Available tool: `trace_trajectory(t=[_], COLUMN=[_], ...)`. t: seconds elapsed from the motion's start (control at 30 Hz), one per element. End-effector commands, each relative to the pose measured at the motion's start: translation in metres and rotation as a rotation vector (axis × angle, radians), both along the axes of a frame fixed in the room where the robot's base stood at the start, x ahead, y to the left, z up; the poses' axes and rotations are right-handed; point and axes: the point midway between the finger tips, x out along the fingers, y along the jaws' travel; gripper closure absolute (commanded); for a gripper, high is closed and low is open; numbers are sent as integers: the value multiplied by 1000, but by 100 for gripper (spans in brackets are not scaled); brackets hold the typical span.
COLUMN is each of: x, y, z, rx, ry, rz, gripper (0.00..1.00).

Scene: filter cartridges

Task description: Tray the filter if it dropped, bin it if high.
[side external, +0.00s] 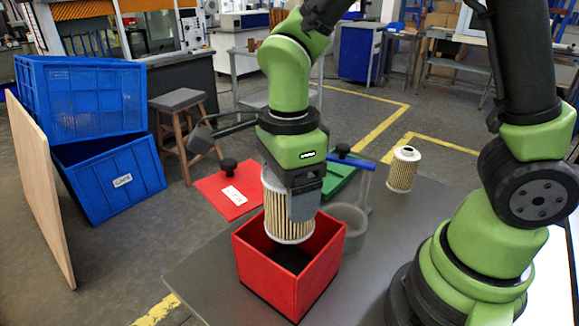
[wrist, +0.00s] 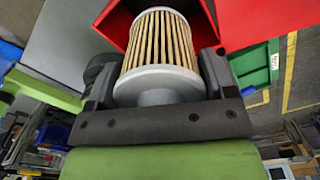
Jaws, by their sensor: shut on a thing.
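My gripper (wrist: 160,88) is shut on a filter cartridge (wrist: 162,45) with pale pleats and a grey end cap. In the side external view the held filter (side external: 285,213) hangs upright, its lower end at the mouth of the open red bin (side external: 270,275). The bin's floor looks dark and empty where it shows. A green tray (side external: 340,178) lies behind my gripper, partly hidden; it also shows in the wrist view (wrist: 256,68). A second filter (side external: 403,170) stands upright on the table at the right.
A grey round cup-like fixture (side external: 346,226) with a blue-topped post (side external: 350,161) stands right of the bin. A red plate (side external: 228,190) with a black knob and a white label lies behind the bin. The grey table (side external: 400,225) is clear in front of the second filter.

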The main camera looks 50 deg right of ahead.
Motion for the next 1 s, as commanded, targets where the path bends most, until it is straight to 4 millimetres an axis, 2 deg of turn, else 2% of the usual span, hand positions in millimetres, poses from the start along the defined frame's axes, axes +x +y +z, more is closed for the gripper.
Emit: trace_trajectory(t=[0.3, 0.5, 1.0], x=[-1, 0, 0], y=[0, 0, 0], z=[-34, -48, -53], rx=[-2, -1, 0], ry=[3, 2, -1], rz=[1, -1, -1], gripper=[52, 52, 52])
